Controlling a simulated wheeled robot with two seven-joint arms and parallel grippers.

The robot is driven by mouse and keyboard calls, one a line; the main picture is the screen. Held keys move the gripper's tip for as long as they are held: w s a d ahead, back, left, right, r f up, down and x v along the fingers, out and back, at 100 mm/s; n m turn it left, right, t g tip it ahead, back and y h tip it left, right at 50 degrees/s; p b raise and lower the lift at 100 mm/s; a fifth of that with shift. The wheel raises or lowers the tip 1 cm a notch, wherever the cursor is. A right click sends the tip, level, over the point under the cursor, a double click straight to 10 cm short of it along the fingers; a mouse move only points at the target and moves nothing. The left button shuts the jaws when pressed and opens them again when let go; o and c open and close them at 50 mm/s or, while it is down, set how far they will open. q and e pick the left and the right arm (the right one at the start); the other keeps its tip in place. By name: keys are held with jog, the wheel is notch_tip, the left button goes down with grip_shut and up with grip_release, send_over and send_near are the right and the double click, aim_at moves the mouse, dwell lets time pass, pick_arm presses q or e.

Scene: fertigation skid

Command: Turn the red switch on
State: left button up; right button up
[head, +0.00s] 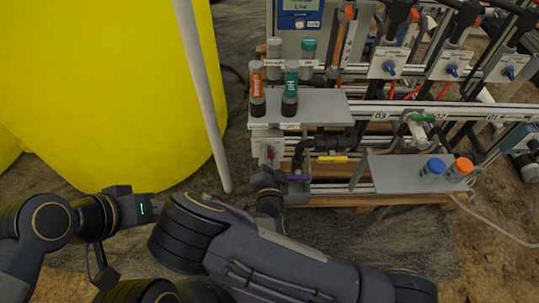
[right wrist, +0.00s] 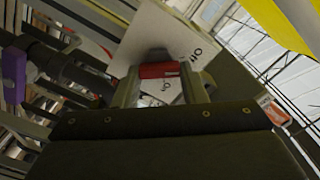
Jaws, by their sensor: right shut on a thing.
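The red switch (right wrist: 160,70) sits on a white plate (right wrist: 158,38) with black lettering that reads ON at one side. In the right wrist view my right gripper (right wrist: 160,86) has one finger on each side of the switch and is shut on it. In the head view my right gripper (head: 269,178) is at the low left end of the skid, in front of a small white panel (head: 268,151); the switch is mostly hidden there. My left arm's end (head: 130,208), with a small green light, is at the lower left, away from the skid. Its fingers cannot be made out.
Orange-labelled (head: 257,88) and green-labelled (head: 290,88) bottles stand on a grey shelf (head: 325,105) above my right gripper. A yellow tank (head: 110,90) and a slanted white pole (head: 203,95) are to the left. Blue (head: 432,168) and orange (head: 460,168) caps are on a lower right shelf.

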jog(key=m+p, duration=0.2)
jog(key=m, duration=0.1)
jog(key=shift+d, duration=0.1)
jog(key=m+p, duration=0.2)
jog(key=m, duration=0.3)
jog(key=shift+f, duration=0.1)
jog(key=m+p, duration=0.1)
jog(key=m, duration=0.3)
jog(key=shift+f, duration=0.2)
jog(key=m, duration=0.4)
jog(key=shift+f, duration=0.1)
jog(key=shift+m, duration=0.4)
jog(key=o, duration=1)
jog(key=shift+s, duration=0.15)
